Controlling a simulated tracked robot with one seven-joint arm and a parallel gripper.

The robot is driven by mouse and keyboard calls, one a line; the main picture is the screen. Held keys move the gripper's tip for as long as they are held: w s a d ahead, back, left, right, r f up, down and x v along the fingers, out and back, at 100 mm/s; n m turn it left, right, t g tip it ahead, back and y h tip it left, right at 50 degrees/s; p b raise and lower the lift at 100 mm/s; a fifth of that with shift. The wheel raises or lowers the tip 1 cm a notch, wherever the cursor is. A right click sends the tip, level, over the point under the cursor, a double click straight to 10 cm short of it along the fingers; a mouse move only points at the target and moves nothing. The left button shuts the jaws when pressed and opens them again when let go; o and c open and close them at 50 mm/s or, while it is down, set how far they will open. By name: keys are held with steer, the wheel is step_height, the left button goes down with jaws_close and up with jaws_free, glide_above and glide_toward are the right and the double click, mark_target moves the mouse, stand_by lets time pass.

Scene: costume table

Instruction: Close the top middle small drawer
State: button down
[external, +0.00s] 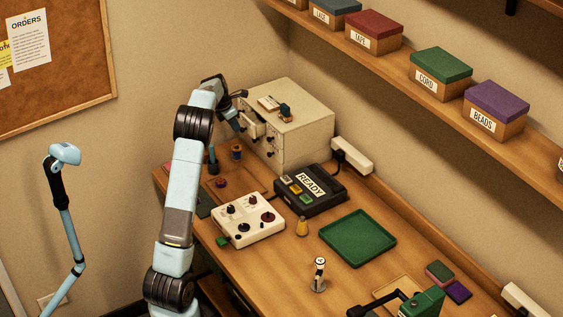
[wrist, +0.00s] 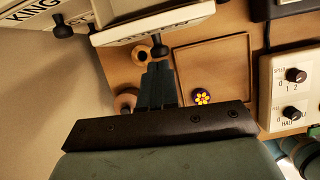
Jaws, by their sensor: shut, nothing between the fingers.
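The cream drawer cabinet (external: 300,125) stands at the far end of the table. A small drawer (external: 254,126) in its upper part is pulled out; the external view does not clearly show which one. In the wrist view a pulled-out drawer (wrist: 150,25) with a black knob shows at the top. My gripper (external: 234,110) is in front of the cabinet's drawer face, close to the open drawer. In the wrist view its dark fingers (wrist: 157,85) are together and empty, just below the drawer's knob. Contact with the drawer cannot be told.
Thread spools (wrist: 126,100) stand on the table below my gripper, beside a shallow wooden tray (wrist: 212,42) with a flower button. A white control box (external: 248,220) and a black READY device (external: 310,190) are nearby. A small dark item (external: 285,109) sits on the cabinet top.

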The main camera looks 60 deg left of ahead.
mark_target(249, 120)
steer(key=shift+w+d, duration=0.1)
steer(key=shift+w, duration=2.95)
